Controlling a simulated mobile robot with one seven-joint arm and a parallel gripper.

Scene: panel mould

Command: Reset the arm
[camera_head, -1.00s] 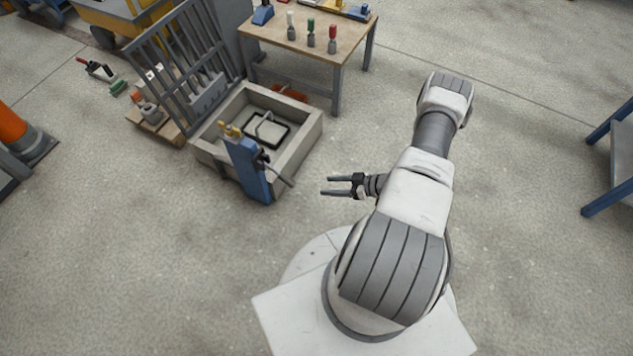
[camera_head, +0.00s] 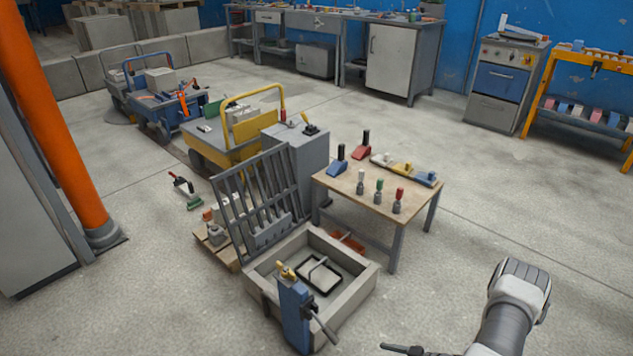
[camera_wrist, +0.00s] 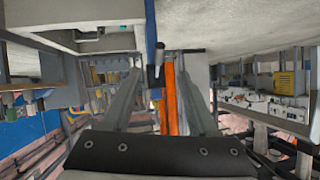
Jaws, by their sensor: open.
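My gripper (camera_head: 404,350) shows only partly at the bottom edge of the head view, right of the mould and clear of it. In the wrist view its two fingers (camera_wrist: 160,78) are spread apart with nothing held between them. My white and grey arm is at the lower right of the head view, mostly cut off by the frame. The panel mould (camera_head: 348,300) is a concrete-coloured box with a black rectangular frame (camera_head: 318,281) inside. A blue post (camera_head: 293,318) with a yellow top and a dark lever stands at its front side.
A grey barred gate (camera_head: 262,200) stands upright behind the mould. A wooden table (camera_head: 345,186) with coloured-handled tools is behind it to the right. A yellow cart (camera_head: 255,128) and an orange pillar (camera_head: 55,130) stand farther left. The floor to the right is open.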

